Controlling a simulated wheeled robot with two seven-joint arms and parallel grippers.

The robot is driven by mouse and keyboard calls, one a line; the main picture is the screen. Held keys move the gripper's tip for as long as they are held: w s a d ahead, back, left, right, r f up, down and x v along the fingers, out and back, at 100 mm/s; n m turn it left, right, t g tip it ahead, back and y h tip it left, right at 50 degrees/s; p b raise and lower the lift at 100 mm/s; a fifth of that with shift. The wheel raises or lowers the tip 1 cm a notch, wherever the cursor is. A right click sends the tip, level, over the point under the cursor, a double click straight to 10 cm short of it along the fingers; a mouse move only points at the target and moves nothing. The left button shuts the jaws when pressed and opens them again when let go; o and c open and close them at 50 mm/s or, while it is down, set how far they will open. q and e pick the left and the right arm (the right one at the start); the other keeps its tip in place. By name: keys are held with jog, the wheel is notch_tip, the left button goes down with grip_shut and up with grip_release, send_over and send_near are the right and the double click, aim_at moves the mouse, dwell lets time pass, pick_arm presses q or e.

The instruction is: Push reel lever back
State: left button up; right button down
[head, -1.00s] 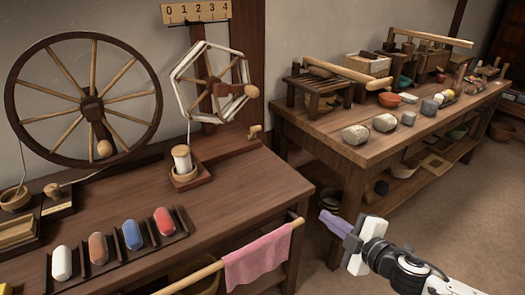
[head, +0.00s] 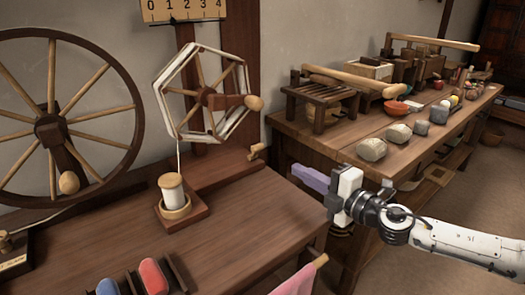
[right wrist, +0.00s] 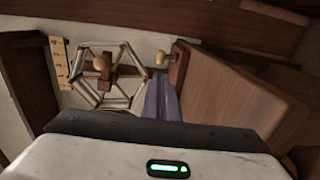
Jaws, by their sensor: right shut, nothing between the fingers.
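The reel (head: 203,92), a hexagonal frame with pale yarn and a round crank knob (head: 255,103), stands at the back of the near table. A small wooden lever with a pale knob (head: 257,152) sits low to its right, at the end of a dark rail. My right gripper (head: 303,176), with purple fingers, is shut and empty. It is in front of and right of the lever, apart from it. In the right wrist view the reel (right wrist: 105,85) is left of my purple fingers (right wrist: 160,98), and the lever knob (right wrist: 161,59) appears just beyond them. My left gripper is out of view.
A spool (head: 172,188) stands on a block in front of the reel. A large spinning wheel (head: 45,128) is at left. Colored fibre rolls (head: 153,276) lie at the front. A second table (head: 300,130) with stones and tools stands right. The near tabletop (head: 250,220) is mostly clear.

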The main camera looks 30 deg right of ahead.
aim_at(259, 149)
jog(key=shift+f, duration=0.1)
jog(key=shift+w+a+b, duration=0.1)
jog(key=shift+w+b, duration=0.4)
jog(key=shift+w, duration=2.15)
jog(key=w, duration=0.7)
jog(key=shift+a+f, duration=0.2)
jog(key=shift+a, duration=0.2)
jog(key=shift+w+f, duration=0.2)
jog(key=shift+w, duration=0.55)
